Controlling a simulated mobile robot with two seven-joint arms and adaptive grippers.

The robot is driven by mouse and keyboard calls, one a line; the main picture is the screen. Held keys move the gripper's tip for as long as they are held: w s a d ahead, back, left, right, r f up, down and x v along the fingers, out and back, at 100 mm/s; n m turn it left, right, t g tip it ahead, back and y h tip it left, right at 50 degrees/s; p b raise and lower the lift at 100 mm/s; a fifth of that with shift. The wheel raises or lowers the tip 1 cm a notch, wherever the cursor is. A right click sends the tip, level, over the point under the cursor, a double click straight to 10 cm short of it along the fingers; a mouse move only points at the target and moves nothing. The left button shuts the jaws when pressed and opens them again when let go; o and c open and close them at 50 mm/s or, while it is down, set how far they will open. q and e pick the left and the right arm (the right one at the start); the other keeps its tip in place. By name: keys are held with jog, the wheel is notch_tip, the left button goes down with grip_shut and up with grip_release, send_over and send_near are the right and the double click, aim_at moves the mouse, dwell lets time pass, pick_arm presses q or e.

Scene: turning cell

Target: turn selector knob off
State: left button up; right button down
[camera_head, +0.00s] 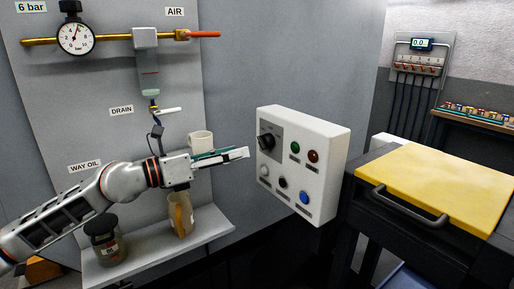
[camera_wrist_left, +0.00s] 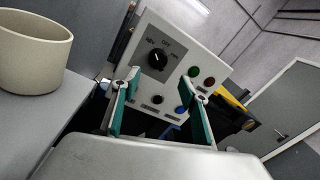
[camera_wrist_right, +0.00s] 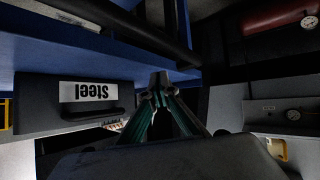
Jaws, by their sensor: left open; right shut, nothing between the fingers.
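The black selector knob (camera_head: 266,141) sits at the upper left of a white control box (camera_head: 335,150), on a grey plate.
The box also carries a green button (camera_head: 295,147), a red one (camera_head: 313,156) and a blue one (camera_head: 304,197). A yellow-topped cover (camera_head: 440,175) stands right of the box.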

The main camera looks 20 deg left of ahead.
aim_at(259, 143)
pick_arm(q)
jog(key=x, duration=0.2)
jog(key=p+x, duration=0.1)
jog(key=x, duration=0.3)
jog(key=shift+w+a+r, duration=0.15)
jog(key=shift+w+r, duration=0.25)
jog(key=shift+w+d+f+m+p, duration=0.1)
jog(key=shift+w+d+m+p, duration=0.2)
jog(key=shift+w+d, duration=0.15)
jog(key=c, duration=1.1)
